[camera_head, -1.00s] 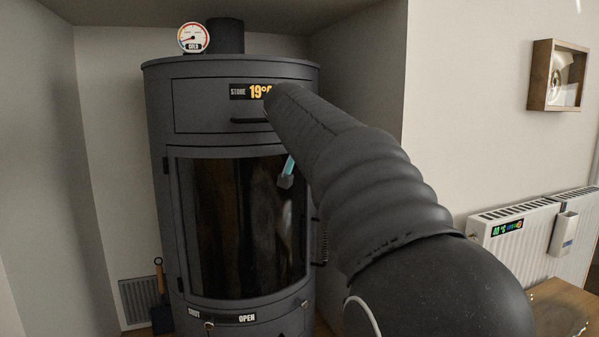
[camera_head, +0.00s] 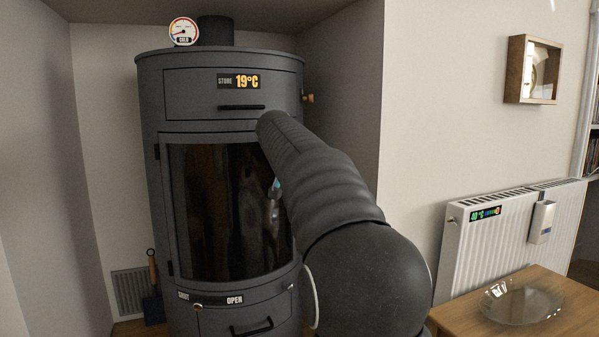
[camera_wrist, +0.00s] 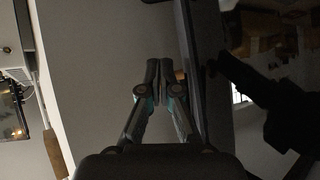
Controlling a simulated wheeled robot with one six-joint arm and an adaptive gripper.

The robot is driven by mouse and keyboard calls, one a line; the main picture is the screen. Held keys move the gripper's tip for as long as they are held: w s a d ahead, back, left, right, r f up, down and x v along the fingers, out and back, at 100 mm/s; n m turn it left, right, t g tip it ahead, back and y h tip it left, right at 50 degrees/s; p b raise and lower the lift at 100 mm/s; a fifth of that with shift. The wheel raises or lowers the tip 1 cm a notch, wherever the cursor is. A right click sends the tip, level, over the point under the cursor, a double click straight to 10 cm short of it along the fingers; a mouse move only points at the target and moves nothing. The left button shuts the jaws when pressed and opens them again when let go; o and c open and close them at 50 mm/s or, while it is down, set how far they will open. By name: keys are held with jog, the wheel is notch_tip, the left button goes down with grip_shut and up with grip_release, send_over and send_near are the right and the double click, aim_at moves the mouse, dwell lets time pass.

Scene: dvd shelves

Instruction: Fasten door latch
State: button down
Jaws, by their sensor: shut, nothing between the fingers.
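The dark grey stove has a door with a curved glass pane (camera_head: 215,215), hinged on its left side. The door looks closed or nearly so; its right edge is partly hidden by my arm. I cannot make out the door latch in the head view. My gripper (camera_head: 275,188) shows only in part, at the right of the glass. In the wrist view my gripper (camera_wrist: 158,66) is shut and empty, its fingertips together beside the dark stove edge. A small orange-brown piece (camera_wrist: 180,75) sits just right of the fingertips, partly hidden; I cannot tell if they touch.
A wooden-tipped knob (camera_head: 309,98) sticks out of the stove's upper right side. A drawer handle (camera_head: 241,107) is above the door. A slider strip (camera_head: 235,299) is below. A radiator (camera_head: 500,230) and a wooden table (camera_head: 560,315) with a glass dish stand right.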

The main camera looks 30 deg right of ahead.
jog(key=shift+w+d+f, duration=0.25)
jog(key=shift+d+f, duration=0.05)
jog(key=shift+d, duration=0.2)
jog(key=shift+w+d+f, duration=0.25)
jog(key=shift+d+f, duration=0.05)
jog(key=shift+d, duration=0.15)
jog(key=s+a+f+b, duration=0.3)
jog(key=s+a, duration=0.5)
jog(key=s, duration=0.1)
jog(key=shift+a+f, duration=0.2)
jog(key=shift+a, duration=0.1)
jog(key=shift+s, duration=0.1)
dwell(0.5)
